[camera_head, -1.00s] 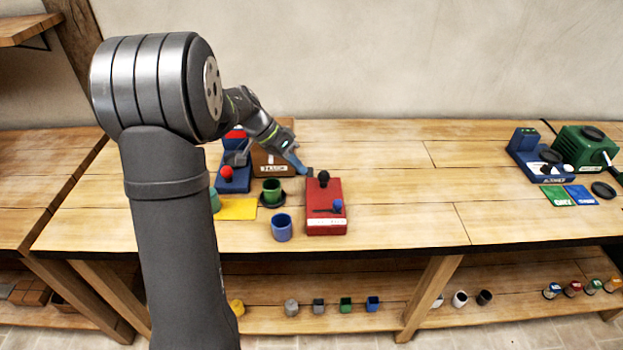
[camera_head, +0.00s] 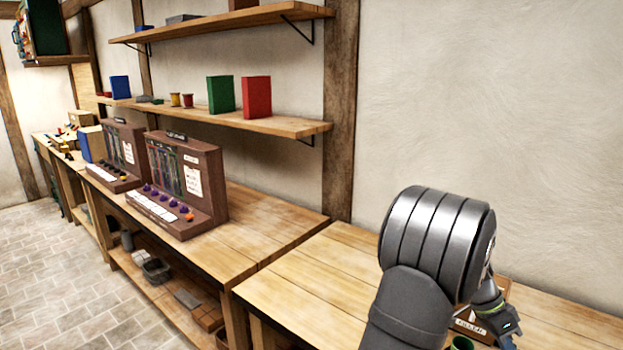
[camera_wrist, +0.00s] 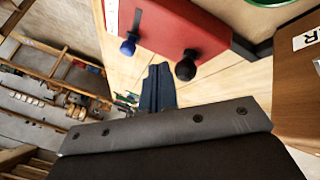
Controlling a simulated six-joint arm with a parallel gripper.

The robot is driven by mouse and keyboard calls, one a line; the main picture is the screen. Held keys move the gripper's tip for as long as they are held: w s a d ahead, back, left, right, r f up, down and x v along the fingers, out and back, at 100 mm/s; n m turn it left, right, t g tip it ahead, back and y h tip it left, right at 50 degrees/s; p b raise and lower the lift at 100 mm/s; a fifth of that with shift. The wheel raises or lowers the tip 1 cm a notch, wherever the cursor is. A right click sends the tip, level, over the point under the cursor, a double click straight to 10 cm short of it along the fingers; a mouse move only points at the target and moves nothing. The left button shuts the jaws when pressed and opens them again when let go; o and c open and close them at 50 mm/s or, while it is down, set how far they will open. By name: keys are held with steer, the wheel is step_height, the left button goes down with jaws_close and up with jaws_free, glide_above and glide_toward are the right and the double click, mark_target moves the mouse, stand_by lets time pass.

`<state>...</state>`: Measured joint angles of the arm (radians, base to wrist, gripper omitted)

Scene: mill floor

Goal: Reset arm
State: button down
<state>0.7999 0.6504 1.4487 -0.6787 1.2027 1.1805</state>
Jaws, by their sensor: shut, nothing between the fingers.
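My gripper (camera_wrist: 158,88) shows in the wrist view as dark blue fingers pressed together, with nothing between them. It is close to the red box (camera_wrist: 185,25), which has a black knob (camera_wrist: 186,67) and a blue knob (camera_wrist: 128,46). The fingertips look apart from the box, though the exact gap is hard to tell. In the head view my arm is at the lower right, bent down over the bench, and its fingers are cut off by the bottom edge.
A brown box (camera_wrist: 300,90) stands right of my gripper in the wrist view. Brown consoles (camera_head: 190,180) stand on the left bench, below wall shelves (camera_head: 220,118). The bench (camera_head: 320,280) left of my arm is clear.

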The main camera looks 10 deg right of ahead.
steer(key=x, duration=0.3)
steer(key=shift+s+d+f, duration=0.1)
steer(key=shift+s+f, duration=0.1)
steer(key=shift+f, duration=0.1)
steer(key=s, duration=0.3)
steer(key=shift+s+d+f, duration=0.1)
steer(key=shift+d+f, duration=0.15)
steer(key=shift+f, duration=0.15)
steer(key=shift+s, duration=0.5)
